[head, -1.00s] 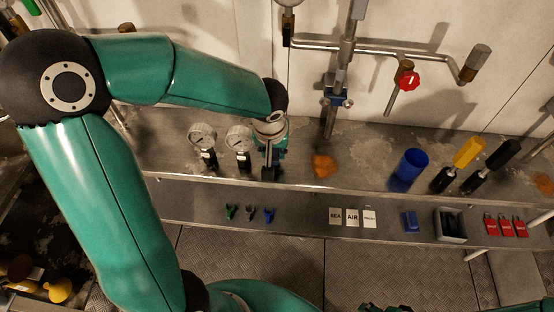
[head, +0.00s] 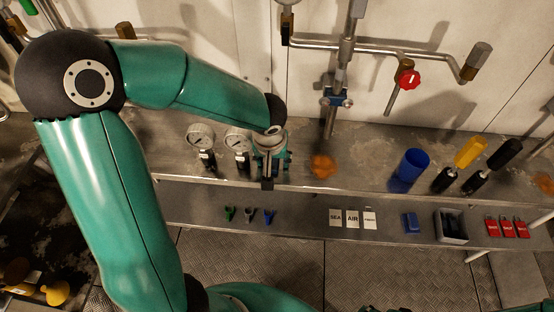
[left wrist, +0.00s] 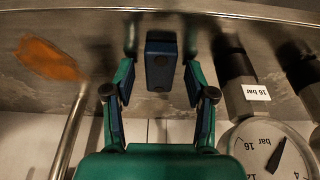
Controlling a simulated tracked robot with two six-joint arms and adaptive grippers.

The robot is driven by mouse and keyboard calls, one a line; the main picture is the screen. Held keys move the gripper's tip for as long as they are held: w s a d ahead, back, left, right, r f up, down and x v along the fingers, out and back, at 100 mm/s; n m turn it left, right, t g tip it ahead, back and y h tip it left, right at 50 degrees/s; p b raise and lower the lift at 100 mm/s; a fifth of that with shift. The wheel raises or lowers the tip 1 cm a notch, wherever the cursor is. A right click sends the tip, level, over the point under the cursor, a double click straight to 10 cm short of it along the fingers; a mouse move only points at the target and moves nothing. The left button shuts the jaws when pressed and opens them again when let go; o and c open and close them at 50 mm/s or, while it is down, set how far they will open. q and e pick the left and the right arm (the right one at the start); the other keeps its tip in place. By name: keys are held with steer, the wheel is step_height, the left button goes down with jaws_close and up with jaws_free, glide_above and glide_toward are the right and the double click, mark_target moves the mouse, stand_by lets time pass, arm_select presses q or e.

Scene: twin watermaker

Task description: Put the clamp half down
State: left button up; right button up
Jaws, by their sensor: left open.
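The clamp half, a dark blue block (left wrist: 160,62), stands on the steel shelf between the fingers of my left gripper (left wrist: 160,45) in the left wrist view. Gaps show on both sides of it, and the gripper is open around it. In the head view the left gripper (head: 271,168) is over the front part of the upper shelf, right of two gauges. Another blue clamp piece (head: 336,97) sits on the vertical pipe behind. My right gripper is not in view.
Two gauges (head: 201,138) stand close left of the gripper. An orange patch (head: 323,166) lies to its right, then a blue cup (head: 408,168) and yellow and black-handled tools. The lower shelf (head: 300,222) carries small clips, labels, a grey box and red tags.

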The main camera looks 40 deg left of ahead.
arm_select(q)
steer(key=shift+r, duration=0.5)
steer(key=s+d+b, duration=0.3)
steer(key=s+d, duration=0.3)
steer(key=s, duration=0.4)
steer(key=d+f+m+h, duration=0.1)
steer(key=d+f, duration=0.2)
steer(key=f, duration=0.6)
steer(key=s+d+f+m+g+h, duration=0.1)
steer(key=d+f, duration=0.3)
steer(key=f, duration=0.5)
steer(key=d+f+m+g+h, duration=0.1)
steer(key=d+f+m+h, duration=0.1)
steer(key=f, duration=0.7)
steer(key=shift+s+d+h, duration=0.4)
steer(key=shift+d+h, duration=0.3)
steer(key=shift+d, duration=0.2)
steer(key=shift+f, duration=0.1)
step_height(320, 180, up, 8)
steer(key=p, duration=0.8)
